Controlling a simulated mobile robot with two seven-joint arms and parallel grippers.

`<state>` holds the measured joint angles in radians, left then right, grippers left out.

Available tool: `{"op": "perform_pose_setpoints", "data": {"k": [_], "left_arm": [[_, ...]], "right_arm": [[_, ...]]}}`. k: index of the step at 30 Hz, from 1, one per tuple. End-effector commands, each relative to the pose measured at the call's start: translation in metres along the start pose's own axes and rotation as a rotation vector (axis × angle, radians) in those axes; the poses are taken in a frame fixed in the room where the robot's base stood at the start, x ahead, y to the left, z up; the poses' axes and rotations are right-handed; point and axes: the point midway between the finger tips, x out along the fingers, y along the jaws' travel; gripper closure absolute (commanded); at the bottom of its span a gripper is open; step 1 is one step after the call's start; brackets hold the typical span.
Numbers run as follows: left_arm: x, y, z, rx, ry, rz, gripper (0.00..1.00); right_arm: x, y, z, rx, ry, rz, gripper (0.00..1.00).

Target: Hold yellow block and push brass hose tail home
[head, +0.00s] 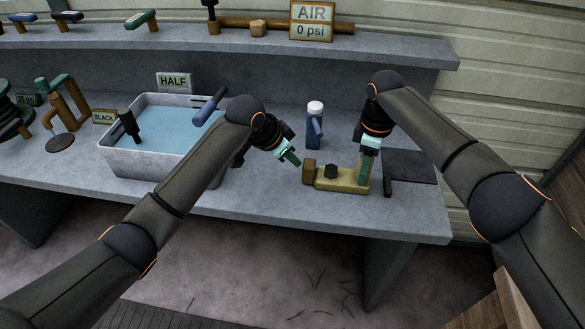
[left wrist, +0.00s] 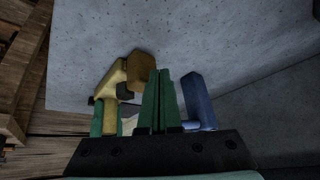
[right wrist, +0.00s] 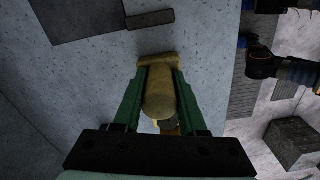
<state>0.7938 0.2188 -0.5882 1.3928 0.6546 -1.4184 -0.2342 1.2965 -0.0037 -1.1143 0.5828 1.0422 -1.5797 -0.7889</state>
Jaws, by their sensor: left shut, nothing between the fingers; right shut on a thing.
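The yellow block (head: 343,184) lies on the grey bench near its front edge, with a dark knob (head: 330,171) on it. My right gripper (head: 365,172) comes down on the block's right end and is shut on it; in the right wrist view the yellow block (right wrist: 158,92) shows between the green fingers. The brownish brass hose tail (head: 309,172) is at the block's left end; how deep it sits, I cannot tell. My left gripper (head: 293,160) is shut and empty, just left of and above the hose tail. The left wrist view shows the tail (left wrist: 141,70) beside the closed fingers.
A blue bottle with a white cap (head: 314,125) stands behind the block. A water-filled tub (head: 150,168) with tools stands at left. A dark plate (head: 410,167) lies at right. A back shelf holds an AIR 0 psi sign (head: 312,21). The bench's front edge is close.

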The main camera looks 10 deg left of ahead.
Motion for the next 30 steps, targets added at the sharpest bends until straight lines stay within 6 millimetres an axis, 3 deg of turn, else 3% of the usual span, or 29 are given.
{"op": "perform_pose_setpoints", "data": {"k": [11, 21, 30], "left_arm": [[-0.012, -0.002, -0.006, 0.000, 0.001, -0.001, 1.00], [-0.039, -0.010, -0.016, 0.000, 0.002, -0.002, 1.00], [-0.041, -0.010, -0.016, -0.001, 0.000, 0.000, 1.00]], "right_arm": [[0.003, -0.001, 0.000, 0.001, -0.001, -0.004, 1.00], [0.003, -0.001, 0.000, 0.001, -0.001, -0.004, 1.00], [0.003, -0.001, 0.000, 0.002, -0.001, -0.004, 1.00]]}}
